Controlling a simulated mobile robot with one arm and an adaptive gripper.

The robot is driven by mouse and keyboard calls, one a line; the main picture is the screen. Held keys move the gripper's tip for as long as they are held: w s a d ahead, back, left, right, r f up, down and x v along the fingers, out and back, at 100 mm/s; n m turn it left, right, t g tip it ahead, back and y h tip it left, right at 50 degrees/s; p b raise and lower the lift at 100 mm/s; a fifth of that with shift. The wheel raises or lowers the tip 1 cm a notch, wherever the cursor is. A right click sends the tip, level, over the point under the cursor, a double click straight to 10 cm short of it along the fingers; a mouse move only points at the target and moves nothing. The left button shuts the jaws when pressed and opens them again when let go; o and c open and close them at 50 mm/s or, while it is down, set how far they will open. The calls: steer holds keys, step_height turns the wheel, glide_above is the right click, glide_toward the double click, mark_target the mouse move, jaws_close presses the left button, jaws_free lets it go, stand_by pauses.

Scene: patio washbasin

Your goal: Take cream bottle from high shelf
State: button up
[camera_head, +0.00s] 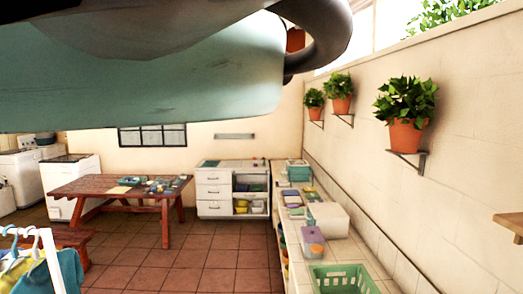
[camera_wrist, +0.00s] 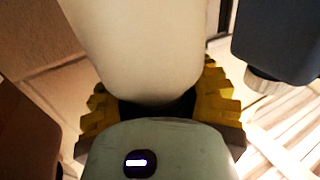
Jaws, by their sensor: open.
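The cream bottle (camera_wrist: 140,45) fills the upper middle of the wrist view, large and close. It is pale and smooth, and its top part runs out of the frame. My gripper (camera_wrist: 158,98) has its yellow finger pads apart, one on each side of the bottle's near end. Whether the pads touch the bottle is hard to tell. The bottle and the gripper do not show in the head view, where my arm covers the upper left.
A dark blue-grey bottle (camera_wrist: 280,40) with a light cap is close on the right in the wrist view. A brown object (camera_wrist: 22,130) is at the left edge. In the head view, a wooden shelf (camera_head: 511,226) juts from the right wall, with potted plants (camera_head: 405,115) beyond.

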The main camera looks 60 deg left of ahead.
jaws_close()
steer(key=shift+r, duration=0.1)
stand_by(0.4)
